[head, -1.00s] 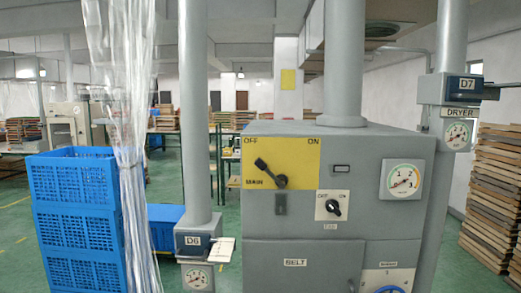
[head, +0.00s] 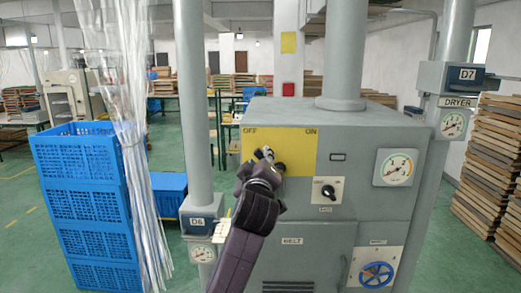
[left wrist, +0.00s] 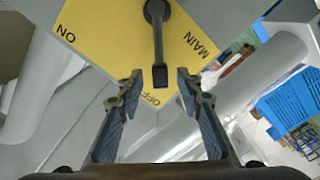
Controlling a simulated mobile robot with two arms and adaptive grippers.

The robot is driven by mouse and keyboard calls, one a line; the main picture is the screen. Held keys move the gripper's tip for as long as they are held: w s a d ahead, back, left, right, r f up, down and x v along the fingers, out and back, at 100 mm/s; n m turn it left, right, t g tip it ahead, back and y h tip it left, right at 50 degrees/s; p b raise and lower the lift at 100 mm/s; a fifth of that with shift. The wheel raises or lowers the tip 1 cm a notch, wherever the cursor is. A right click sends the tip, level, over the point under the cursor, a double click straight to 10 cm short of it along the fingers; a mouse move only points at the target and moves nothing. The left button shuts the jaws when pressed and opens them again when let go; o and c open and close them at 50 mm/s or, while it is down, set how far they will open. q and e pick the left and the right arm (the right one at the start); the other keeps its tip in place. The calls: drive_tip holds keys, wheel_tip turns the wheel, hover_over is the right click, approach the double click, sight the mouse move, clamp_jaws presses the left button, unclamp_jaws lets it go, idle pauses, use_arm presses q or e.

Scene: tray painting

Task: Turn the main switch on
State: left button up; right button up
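The main switch is a dark lever on a yellow plate (head: 300,140) marked OFF, ON and MAIN, on the grey machine's front. In the left wrist view the lever (left wrist: 157,45) points toward the OFF mark. My left gripper (left wrist: 157,95) is open, with one finger on each side of the lever's tip; no contact is visible. In the head view my left gripper (head: 264,156) is in front of the plate and hides most of the lever. My right gripper is not in view.
A smaller OFF/ON knob (head: 328,191) and a dial gauge (head: 395,168) sit right of the plate. A blue handwheel (head: 377,275) is below. A grey pipe (head: 192,100) with the D6 box (head: 198,222) and stacked blue crates (head: 85,205) stand to the left.

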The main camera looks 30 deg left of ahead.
sight(260, 157)
use_arm(q)
drive_tip(key=shift+p+x, duration=0.65)
drive_tip(key=shift+x, duration=1.25)
drive_tip(key=shift+c, duration=0.3)
clamp_jaws()
drive_tip(key=shift+f, duration=0.1)
